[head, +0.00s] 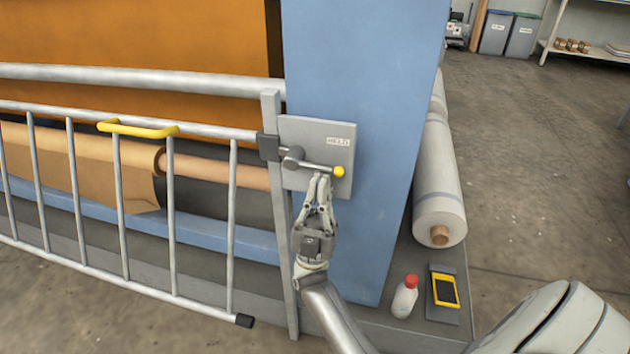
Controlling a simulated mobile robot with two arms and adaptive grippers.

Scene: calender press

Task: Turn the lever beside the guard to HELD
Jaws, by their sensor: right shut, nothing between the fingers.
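The lever (310,165) is a grey bar with a yellow knob (339,171) at its right end. It sits on a grey plate (318,131) on the blue press column, and points right, tilted slightly down. A HELD label (338,141) is above the knob. The guard (120,195) is a barred metal gate with a yellow handle (137,129), left of the plate. My right gripper (322,177) is shut and empty, with its fingertips just below the lever bar, left of the knob. I cannot tell whether they touch it. My left gripper is not in view.
The blue column (365,90) stands behind the plate. A red-capped bottle (405,296) and a yellow handheld device (444,290) are on the ledge at lower right. A wrapped roll (438,190) lies beyond the column. Open floor (540,170) is on the right.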

